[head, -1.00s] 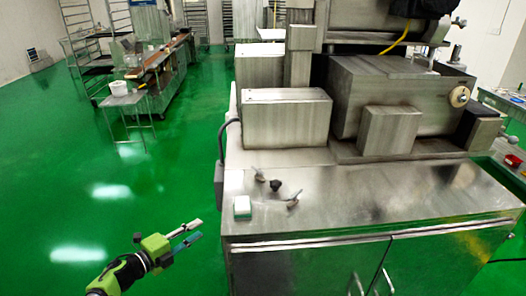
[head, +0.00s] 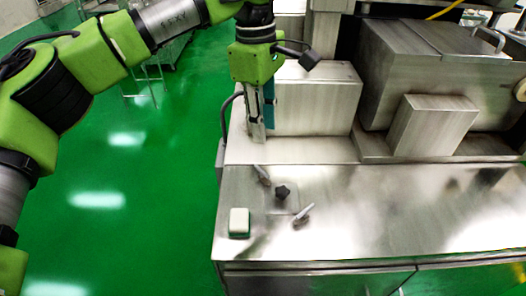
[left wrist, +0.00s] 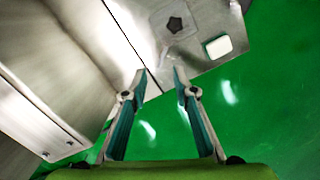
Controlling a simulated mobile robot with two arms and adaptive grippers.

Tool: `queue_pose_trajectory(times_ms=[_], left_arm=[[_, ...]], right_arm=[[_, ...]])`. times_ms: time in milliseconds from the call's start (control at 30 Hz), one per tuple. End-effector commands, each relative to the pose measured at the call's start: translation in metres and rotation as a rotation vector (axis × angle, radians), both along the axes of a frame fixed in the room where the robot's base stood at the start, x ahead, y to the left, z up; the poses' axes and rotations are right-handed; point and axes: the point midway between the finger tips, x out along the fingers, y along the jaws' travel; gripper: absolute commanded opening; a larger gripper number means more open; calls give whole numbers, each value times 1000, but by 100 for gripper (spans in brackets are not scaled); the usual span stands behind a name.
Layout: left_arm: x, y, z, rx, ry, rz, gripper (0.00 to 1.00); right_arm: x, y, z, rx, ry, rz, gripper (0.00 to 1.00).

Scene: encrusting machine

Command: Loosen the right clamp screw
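Two grey lever-like clamp screws stand on the flat steel top in the head view. The right clamp screw (head: 303,214) is tilted, right of a black star knob (head: 282,192); the left clamp screw (head: 262,174) is behind and left of the knob. The knob sits on a small plate and also shows in the left wrist view (left wrist: 174,24). My left gripper (head: 258,134) points down behind the left screw, apart from both screws. Its fingers are open and empty in the left wrist view (left wrist: 160,76). My right gripper is out of view.
A white block (head: 239,222) lies left of the screws, near the left edge of the steel top (head: 380,220). Steel housings (head: 315,100) stand behind, close to my left gripper. The top right of the screws is clear. Green floor lies to the left.

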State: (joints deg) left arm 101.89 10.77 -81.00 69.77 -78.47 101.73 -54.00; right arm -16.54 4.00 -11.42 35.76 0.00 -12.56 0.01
Motion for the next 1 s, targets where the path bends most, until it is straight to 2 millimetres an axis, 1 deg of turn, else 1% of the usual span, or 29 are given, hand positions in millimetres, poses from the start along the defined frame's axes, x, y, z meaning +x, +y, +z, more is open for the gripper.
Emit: queue_pose_trajectory(times_ms=[33, 133, 267, 433, 567, 700, 800, 900, 1000], left_arm=[[-2, 1, 5, 39, -25, -25, 26], [-3, 3, 7, 79, -41, -46, 26], [-3, 4, -3, 82, -42, -48, 26], [-4, 4, -34, 79, -38, -46, 26], [-4, 4, -62, 78, -36, -47, 26], [-4, 4, -90, 76, -37, -45, 26], [-4, 4, -106, 76, -38, -45, 26], [-4, 3, -118, 75, -38, -44, 26], [-4, 3, -125, 75, -40, -45, 26]], right_arm=[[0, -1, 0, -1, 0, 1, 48], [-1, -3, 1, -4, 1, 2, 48], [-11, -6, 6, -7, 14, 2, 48], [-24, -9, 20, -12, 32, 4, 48], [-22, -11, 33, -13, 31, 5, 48], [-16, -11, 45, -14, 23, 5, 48], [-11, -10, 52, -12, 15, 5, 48], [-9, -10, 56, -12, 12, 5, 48], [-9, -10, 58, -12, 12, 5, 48]])
